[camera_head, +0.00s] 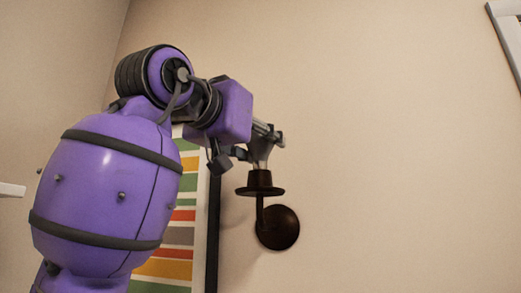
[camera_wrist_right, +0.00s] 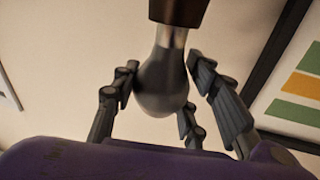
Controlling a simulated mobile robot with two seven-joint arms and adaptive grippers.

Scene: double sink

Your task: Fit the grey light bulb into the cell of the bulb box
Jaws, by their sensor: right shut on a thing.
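The grey light bulb (camera_wrist_right: 163,88) fills the middle of the right wrist view, its narrow neck up against a dark brown socket (camera_wrist_right: 178,10). My right gripper (camera_head: 262,146) is shut on the bulb, with fingers on both sides of it. In the head view, the gripper is directly above the dark cup of a wall lamp (camera_head: 260,184), and little of the bulb shows between them. I cannot tell whether the bulb is still fixed in the socket. The bulb box is in neither view. My left gripper is not in view.
The wall lamp's round base (camera_head: 277,227) is on the beige wall. A framed striped picture (camera_head: 178,240) hangs left of the lamp, partly behind my right arm. The wall right of the lamp is clear.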

